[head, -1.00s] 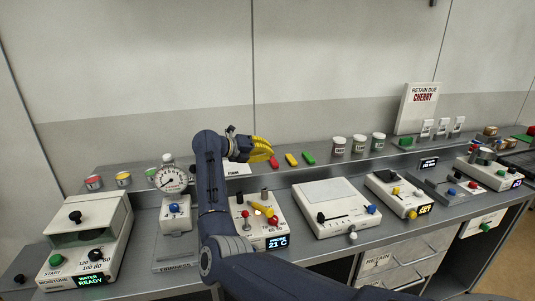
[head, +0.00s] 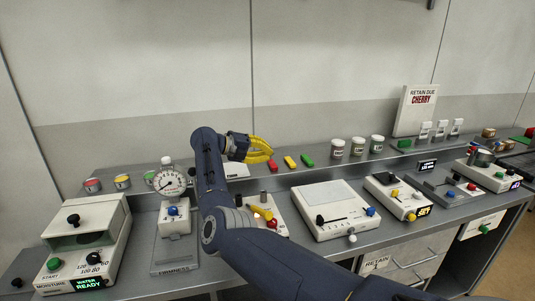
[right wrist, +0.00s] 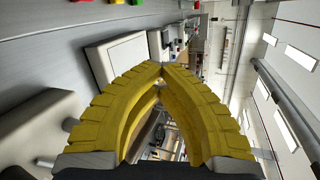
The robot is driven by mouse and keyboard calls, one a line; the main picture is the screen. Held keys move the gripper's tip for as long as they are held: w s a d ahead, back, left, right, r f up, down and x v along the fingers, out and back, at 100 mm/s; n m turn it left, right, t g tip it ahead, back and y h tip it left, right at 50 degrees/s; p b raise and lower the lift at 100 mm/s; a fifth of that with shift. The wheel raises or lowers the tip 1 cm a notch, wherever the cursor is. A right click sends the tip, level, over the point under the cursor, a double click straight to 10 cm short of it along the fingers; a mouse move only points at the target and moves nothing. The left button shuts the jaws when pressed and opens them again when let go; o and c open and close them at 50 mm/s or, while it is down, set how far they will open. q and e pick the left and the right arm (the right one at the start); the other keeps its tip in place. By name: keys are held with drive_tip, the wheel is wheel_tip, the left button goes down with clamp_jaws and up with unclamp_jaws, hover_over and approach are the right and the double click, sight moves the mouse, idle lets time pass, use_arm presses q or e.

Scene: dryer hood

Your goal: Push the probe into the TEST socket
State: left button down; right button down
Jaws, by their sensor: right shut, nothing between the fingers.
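A yellow-handled probe (head: 261,212) sits tilted at the white tester box (head: 281,207) in the middle of the bench. A short grey cylinder (head: 263,197) stands on the box behind it. My arm covers the front and left of the box, and I cannot make out a TEST label or its socket. My right gripper (head: 270,154) has yellow fingers and is above and behind the box, apart from the probe. In the right wrist view its fingertips (right wrist: 162,70) meet in an arch with nothing between them. My left gripper is not in view.
A dial gauge (head: 169,182) stands left of my arm, with the moisture box (head: 85,240) further left. A white slider box (head: 334,208) is to the right. Red, yellow and green pieces (head: 290,162) and jars (head: 357,147) line the rear shelf.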

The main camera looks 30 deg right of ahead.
drive_tip(key=c, duration=1.7)
unclamp_jaws()
drive_tip(key=shift+a, duration=0.1)
drive_tip(key=v, duration=1.2)
drive_tip(key=shift+r, duration=0.1)
